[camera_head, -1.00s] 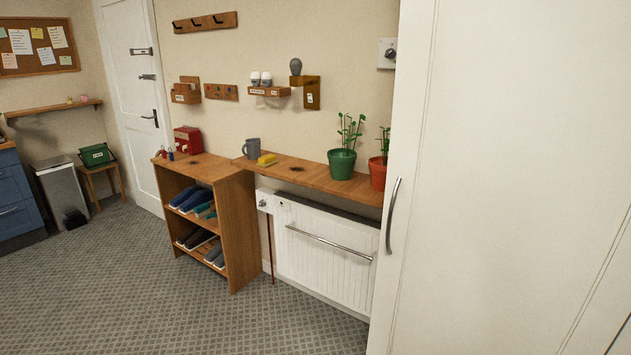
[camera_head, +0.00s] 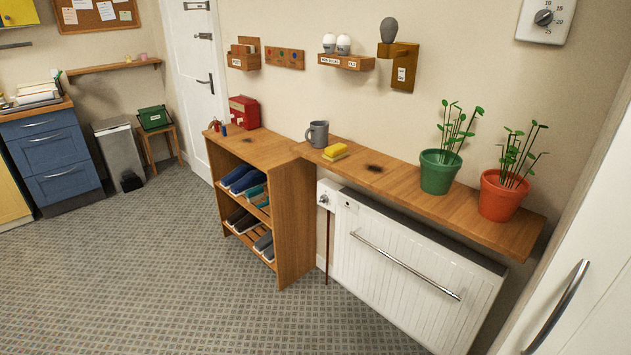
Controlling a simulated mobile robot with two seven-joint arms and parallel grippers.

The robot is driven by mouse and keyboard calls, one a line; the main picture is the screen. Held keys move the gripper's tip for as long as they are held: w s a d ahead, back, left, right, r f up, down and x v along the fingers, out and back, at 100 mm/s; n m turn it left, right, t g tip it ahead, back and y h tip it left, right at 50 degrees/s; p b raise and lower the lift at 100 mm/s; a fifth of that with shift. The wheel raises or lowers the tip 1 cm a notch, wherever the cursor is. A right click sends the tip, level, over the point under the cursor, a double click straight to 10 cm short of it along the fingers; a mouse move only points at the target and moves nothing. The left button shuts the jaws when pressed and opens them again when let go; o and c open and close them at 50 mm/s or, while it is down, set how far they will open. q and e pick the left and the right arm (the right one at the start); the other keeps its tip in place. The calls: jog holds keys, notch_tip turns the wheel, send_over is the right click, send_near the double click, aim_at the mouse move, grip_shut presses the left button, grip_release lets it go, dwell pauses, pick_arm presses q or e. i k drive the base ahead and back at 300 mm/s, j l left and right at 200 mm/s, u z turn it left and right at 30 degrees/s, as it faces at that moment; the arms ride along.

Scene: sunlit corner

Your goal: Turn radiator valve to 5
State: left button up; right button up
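The white radiator (camera_head: 405,270) stands against the wall below a wooden shelf, with a metal bar across its front. Its valve (camera_head: 325,199) is a small round knob on a white housing at the radiator's upper left end, beside the shoe rack. A thin brown pipe runs down below it. The valve is too small for me to read its numbers or setting. Neither of my grippers shows in the head view.
The wooden shelf (camera_head: 400,186) above the radiator holds a mug, a sponge and two potted plants. A shoe rack (camera_head: 292,215) stands just left of the valve. A white door with a handle (camera_head: 558,308) is at right. The carpet (camera_head: 200,300) in front is clear.

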aim_at(325, 199)
jog(key=i+j+z, duration=0.3)
jog(key=i, duration=0.5)
jog(key=i+j+z, duration=0.25)
jog(key=i+j, duration=0.3)
jog(key=i, duration=0.25)
jog(key=i+j+z, duration=0.3)
jog(key=i+j, duration=0.35)
jog(key=i, duration=0.05)
